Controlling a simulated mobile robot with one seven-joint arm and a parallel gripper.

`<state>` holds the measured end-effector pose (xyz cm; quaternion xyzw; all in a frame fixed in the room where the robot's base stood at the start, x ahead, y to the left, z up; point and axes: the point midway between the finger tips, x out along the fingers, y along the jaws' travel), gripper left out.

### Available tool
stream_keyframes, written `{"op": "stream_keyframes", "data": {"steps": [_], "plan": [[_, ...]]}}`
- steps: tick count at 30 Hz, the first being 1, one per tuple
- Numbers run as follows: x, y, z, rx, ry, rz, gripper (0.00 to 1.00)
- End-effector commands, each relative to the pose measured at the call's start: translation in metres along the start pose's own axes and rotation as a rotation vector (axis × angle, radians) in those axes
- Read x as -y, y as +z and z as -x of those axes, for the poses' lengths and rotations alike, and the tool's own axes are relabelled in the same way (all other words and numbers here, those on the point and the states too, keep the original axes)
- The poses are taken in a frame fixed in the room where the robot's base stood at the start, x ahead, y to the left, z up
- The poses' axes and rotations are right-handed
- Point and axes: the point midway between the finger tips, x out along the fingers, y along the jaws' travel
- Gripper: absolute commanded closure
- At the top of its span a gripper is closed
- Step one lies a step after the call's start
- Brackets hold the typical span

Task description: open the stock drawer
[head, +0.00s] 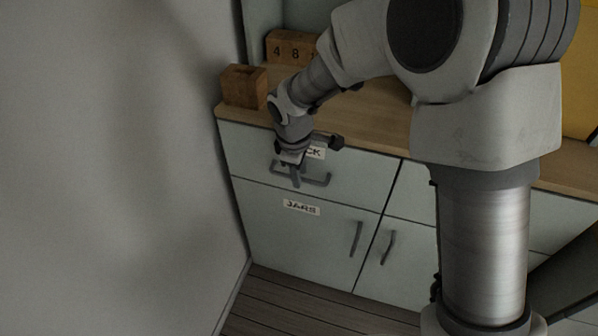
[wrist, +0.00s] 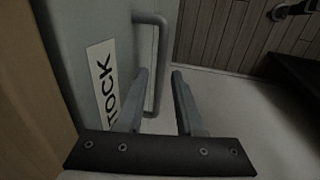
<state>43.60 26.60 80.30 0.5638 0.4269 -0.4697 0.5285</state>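The stock drawer (head: 350,176) is the pale grey-green upper-left front of the cabinet and looks shut. Its label, partly covered by my wrist in the head view, reads STOCK in part in the wrist view (wrist: 101,85). Its grey bar handle (head: 318,182) also shows in the wrist view (wrist: 161,50). My gripper (head: 296,180) is at the handle, pointing down toward it. In the wrist view its two fingers (wrist: 160,72) are apart, and the bar runs between them in the picture. I cannot tell whether either finger touches the bar.
Below is a door labelled JARS (head: 301,207) with an upright handle (head: 356,239); another door (head: 398,270) stands to its right. A wooden block (head: 243,86) and a numbered wooden piece (head: 287,47) sit on the wooden counter (head: 374,118). A wall (head: 110,170) is close on the left.

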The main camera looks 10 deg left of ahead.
Motion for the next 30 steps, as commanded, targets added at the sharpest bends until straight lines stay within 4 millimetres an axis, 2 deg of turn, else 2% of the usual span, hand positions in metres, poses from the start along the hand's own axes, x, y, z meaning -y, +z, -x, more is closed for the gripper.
{"op": "stream_keyframes", "data": {"steps": [1, 5, 6, 30], "plan": [[0.0000, 0.0000, 0.0002, 0.000, 0.000, 0.000, 0.75], [0.0000, -0.0001, 0.0002, 0.000, 0.000, 0.000, 0.99], [0.0000, -0.0001, 0.0003, 0.000, 0.000, 0.000, 1.00], [0.0001, -0.0001, 0.0004, 0.000, 0.000, 0.000, 1.00]]}}
